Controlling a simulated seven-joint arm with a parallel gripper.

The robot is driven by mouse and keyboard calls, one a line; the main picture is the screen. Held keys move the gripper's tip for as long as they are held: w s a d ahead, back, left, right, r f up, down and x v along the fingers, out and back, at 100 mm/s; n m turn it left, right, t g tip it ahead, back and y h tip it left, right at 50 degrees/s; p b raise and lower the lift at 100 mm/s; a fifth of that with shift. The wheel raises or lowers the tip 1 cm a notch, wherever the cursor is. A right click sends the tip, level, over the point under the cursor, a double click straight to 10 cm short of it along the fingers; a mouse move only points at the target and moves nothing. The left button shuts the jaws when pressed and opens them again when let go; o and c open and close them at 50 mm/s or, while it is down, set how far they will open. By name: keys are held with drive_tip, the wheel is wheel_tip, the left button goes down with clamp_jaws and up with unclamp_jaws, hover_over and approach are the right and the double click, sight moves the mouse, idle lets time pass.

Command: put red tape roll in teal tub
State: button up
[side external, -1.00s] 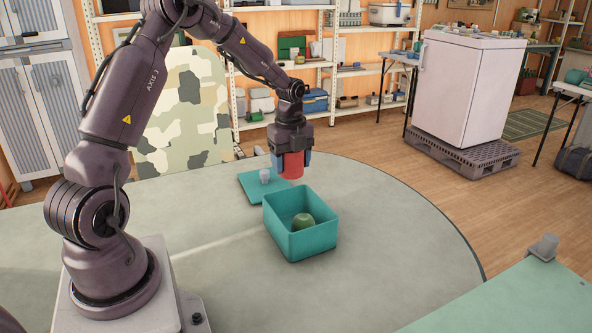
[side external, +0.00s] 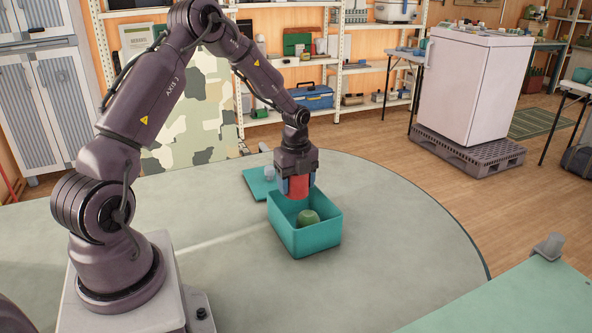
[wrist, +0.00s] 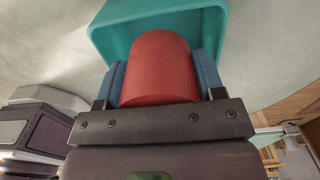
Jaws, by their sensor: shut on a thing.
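My gripper (side external: 298,187) is shut on the red tape roll (side external: 299,188), with a blue finger pad on each side of it. The roll also fills the middle of the wrist view (wrist: 160,68). The teal tub (side external: 305,242) stands upright on the round table. My gripper holds the roll over the back part of the tub, its lower end around rim height. In the wrist view the tub (wrist: 105,38) shows behind the roll, which hides much of its inside. A green round thing (side external: 307,217) sits inside the tub.
A flat teal board (side external: 258,183) lies on the table behind the tub, with a small pale cup-like thing (side external: 269,172) on it. The grey-green table (side external: 390,220) is clear to the right and in front of the tub.

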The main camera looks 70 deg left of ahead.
drive_tip(key=shift+f, duration=3.95)
drive_tip(key=shift+f, duration=0.45)
drive_tip(key=o, duration=1.2)
wheel_tip(320, 180, up, 13)
